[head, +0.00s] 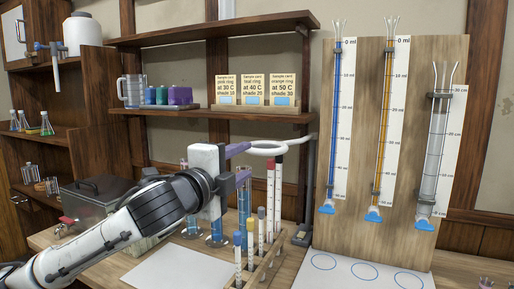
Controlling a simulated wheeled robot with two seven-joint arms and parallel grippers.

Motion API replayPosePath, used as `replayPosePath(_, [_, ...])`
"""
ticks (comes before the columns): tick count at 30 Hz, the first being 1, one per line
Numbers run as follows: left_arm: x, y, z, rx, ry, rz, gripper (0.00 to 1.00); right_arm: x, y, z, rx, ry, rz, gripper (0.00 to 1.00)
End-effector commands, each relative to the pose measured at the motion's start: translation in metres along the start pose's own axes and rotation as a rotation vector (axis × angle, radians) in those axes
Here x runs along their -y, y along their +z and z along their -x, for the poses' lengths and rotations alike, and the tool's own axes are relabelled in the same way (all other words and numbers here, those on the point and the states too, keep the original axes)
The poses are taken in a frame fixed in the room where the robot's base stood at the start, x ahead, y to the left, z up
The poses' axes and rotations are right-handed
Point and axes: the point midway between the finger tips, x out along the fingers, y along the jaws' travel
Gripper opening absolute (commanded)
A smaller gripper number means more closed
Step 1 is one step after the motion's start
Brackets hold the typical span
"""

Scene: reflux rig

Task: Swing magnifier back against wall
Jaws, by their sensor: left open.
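The magnifier (268,151) is a pale ring held level on a short arm. The arm runs right to a grey upright post (308,185) whose dark base stands on the bench beside the wooden board. My left gripper (247,161) has a white body and purple fingers. It is open, with one finger above the other, just left of the ring and near its edge. I cannot tell whether a finger touches the ring. No thing shows between the fingers. My right gripper is not in view.
A wooden rack (262,262) of several capped tubes stands below the ring. Blue-filled cylinders (216,225) stand behind my left gripper. A board (405,60) with graduated tubes is at the right. A shelf (215,110) with sample cards is behind. A white sheet (180,268) lies in front.

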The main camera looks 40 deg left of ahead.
Motion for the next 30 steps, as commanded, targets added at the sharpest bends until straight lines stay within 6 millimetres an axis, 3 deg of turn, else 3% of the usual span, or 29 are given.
replayPosePath(18, [0.004, 0.0, -0.062, 0.0, 0.0, 0.002, 0.42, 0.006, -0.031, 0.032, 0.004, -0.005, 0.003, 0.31])
replayPosePath(30, [0.0, 0.0, -0.082, 0.0, 0.0, 0.001, 0.42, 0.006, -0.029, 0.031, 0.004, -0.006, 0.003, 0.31])
